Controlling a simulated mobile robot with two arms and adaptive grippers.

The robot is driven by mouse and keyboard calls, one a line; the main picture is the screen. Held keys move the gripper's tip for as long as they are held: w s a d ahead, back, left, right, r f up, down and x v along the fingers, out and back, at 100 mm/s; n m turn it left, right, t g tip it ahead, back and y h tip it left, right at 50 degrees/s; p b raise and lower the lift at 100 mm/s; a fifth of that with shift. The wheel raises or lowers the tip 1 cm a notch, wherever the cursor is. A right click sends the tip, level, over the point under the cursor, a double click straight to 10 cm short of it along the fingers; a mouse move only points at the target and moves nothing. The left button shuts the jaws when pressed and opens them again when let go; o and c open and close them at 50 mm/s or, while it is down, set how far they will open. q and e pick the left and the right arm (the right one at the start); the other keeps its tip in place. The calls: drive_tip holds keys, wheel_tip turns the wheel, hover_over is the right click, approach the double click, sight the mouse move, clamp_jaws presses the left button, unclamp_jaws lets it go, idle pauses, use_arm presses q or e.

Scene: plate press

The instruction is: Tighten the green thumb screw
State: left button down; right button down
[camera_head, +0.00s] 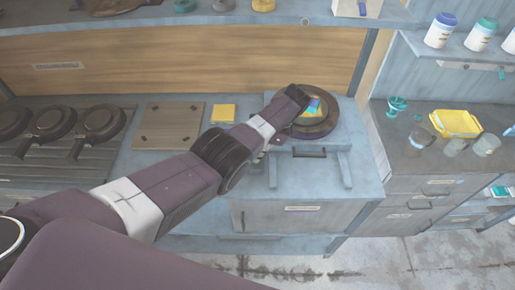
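A round dark brown device (329,121) sits on the blue-grey bench to the right of centre. A small patch of green, yellow and blue (315,105) shows on its top. I cannot make out a green thumb screw as a separate part there. My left arm reaches in from the lower left, and its gripper (297,97) is at the left upper edge of the round device, partly covering it. The fingers are too small and dark to tell open from shut, or whether they touch anything. My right gripper is not in view.
A yellow block (223,113) and a wooden board (169,126) lie left of the device. A yellow tray (456,123), jars and a teal object (397,106) are at right. A shelf (215,21) runs above.

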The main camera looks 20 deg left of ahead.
use_arm(q)
drive_tip(key=shift+w+r+m, duration=0.15)
drive_tip(key=shift+m, duration=0.25)
drive_tip(key=c, duration=2.1)
unclamp_jaws()
drive_tip(key=v, duration=1.1)
drive_tip(key=shift+d+r, duration=0.2)
drive_tip(key=shift+r, duration=0.2)
